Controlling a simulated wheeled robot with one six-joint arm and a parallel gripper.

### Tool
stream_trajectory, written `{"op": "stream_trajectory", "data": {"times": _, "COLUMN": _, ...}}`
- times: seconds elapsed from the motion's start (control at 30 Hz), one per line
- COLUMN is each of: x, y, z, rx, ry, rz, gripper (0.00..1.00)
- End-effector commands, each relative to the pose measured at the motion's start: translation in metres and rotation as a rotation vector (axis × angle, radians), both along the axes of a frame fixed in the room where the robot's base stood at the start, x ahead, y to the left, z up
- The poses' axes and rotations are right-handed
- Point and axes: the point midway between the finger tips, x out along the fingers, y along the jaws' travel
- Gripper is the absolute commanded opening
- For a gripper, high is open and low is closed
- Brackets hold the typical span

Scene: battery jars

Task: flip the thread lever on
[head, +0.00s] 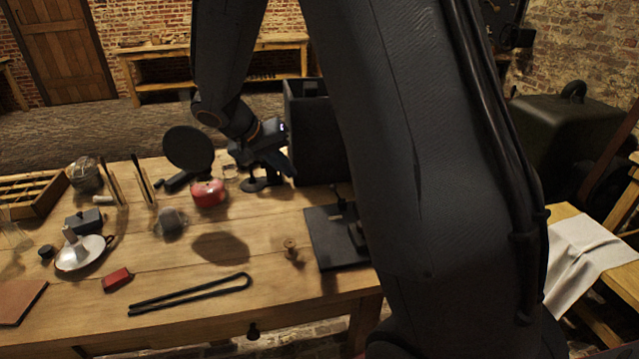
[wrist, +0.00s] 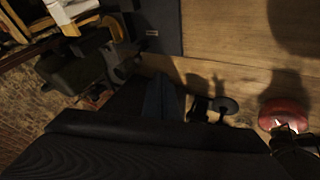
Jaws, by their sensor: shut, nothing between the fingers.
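I cannot clearly pick out the thread lever in either view. A black base plate (head: 325,250) lies on the table, with a small upright post and a dark block on it; my arm covers its right part. My gripper (head: 283,166) is beyond this plate, by the left side of a tall black box (head: 316,135). Its dark fingers also show in the wrist view (wrist: 165,98), shut and empty. A small black stand with a round foot (head: 257,184) is just below the gripper; the wrist view shows a black round-ended piece (wrist: 222,105) right of the fingers.
A red rounded object (head: 209,193) stands left of the gripper, near a black disc (head: 188,147). A wooden spool (head: 291,249), black tongs (head: 190,294), a red block (head: 117,279) and a metal dish (head: 82,254) lie nearer.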

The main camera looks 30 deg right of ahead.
Motion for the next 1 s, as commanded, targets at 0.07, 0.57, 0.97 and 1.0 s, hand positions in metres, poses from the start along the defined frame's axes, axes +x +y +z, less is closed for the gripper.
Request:
{"op": "stream_trajectory", "data": {"times": 0.07, "x": 0.005, "y": -0.001, "z": 0.002, "rx": -0.012, "ry": -0.014, "rz": -0.008, "gripper": 0.0}}
{"op": "stream_trajectory", "data": {"times": 0.57, "x": 0.007, "y": -0.009, "z": -0.008, "rx": -0.014, "ry": -0.015, "rz": -0.012, "gripper": 0.0}}
{"op": "stream_trajectory", "data": {"times": 0.97, "x": 0.017, "y": -0.051, "z": -0.066, "rx": -0.012, "ry": -0.014, "rz": -0.012, "gripper": 0.0}}
{"op": "stream_trajectory", "data": {"times": 1.0, "x": 0.018, "y": -0.055, "z": -0.072, "rx": -0.012, "ry": -0.014, "rz": -0.012, "gripper": 0.0}}
